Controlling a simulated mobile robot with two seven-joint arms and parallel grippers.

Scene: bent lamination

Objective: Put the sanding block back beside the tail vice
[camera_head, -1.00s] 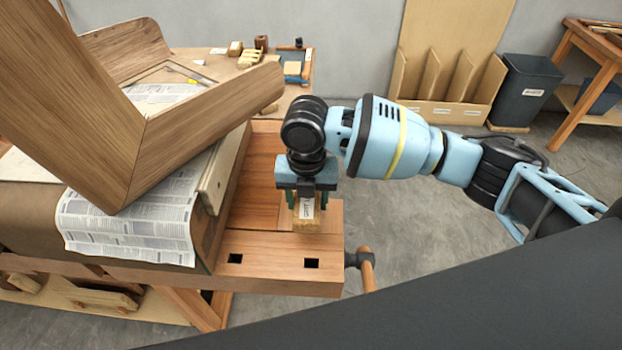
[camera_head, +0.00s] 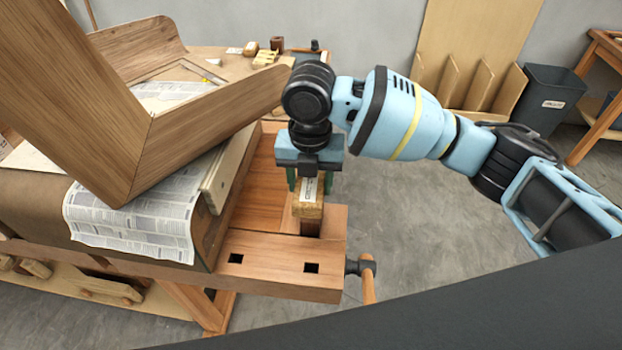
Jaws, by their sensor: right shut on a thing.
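The sanding block (camera_head: 309,210) is a small tan wooden block with a pale printed label on top. My right gripper (camera_head: 308,182) is shut on it from above, its green fingers on either side. The block is over the right end of the bench, near the tail vice (camera_head: 285,262), and a dark brown patch shows just below it. I cannot tell whether the block touches the wood. The vice's handle (camera_head: 369,280) sticks out at the front right. My left gripper is not in view.
A large bent wooden lamination (camera_head: 190,140) stands on newspaper (camera_head: 135,225) to the left of the gripper. A pale board (camera_head: 228,170) lies close by. Two square dog holes (camera_head: 311,268) show at the front. Open floor lies right of the bench.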

